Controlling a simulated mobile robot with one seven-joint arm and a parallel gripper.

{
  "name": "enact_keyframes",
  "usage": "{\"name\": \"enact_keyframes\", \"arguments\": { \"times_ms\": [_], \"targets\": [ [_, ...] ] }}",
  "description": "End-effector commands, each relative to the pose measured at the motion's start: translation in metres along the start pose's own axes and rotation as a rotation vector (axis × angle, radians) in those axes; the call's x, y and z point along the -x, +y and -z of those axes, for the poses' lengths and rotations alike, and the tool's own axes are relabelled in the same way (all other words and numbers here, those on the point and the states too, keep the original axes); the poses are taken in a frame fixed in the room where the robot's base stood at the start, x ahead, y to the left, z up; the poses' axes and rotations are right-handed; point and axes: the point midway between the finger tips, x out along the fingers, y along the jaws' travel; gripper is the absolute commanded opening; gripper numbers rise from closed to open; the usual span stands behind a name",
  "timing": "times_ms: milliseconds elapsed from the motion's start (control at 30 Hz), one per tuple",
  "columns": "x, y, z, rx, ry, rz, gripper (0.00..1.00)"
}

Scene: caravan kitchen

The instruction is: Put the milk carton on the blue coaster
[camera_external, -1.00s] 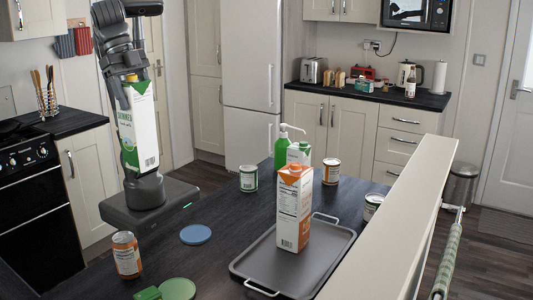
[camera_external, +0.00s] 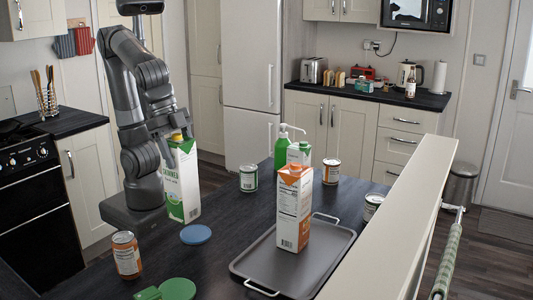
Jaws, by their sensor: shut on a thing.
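The milk carton (camera_external: 182,184) is white and green with an orange cap and is upright. My gripper (camera_external: 176,134) is shut on its top and holds it from above. The carton's base is close to the counter top; I cannot tell whether it touches. The blue coaster (camera_external: 196,234) lies flat and empty on the dark counter. In the picture it is just below and slightly right of the carton's base.
An orange can (camera_external: 126,254) and a green coaster (camera_external: 178,288) are near the front. An orange carton (camera_external: 294,208) stands on a grey tray (camera_external: 258,264) to the right.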

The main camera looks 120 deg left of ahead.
Motion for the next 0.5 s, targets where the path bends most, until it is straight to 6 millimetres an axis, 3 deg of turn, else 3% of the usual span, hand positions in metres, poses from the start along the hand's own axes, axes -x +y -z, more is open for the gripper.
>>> {"name": "enact_keyframes", "arguments": {
  "times_ms": [233,500],
  "targets": [
    [-0.021,-0.016,0.011,0.001,0.000,0.000,0.15],
    [-0.053,-0.016,-0.002,-0.002,-0.002,0.001,0.15]
  ]
}}
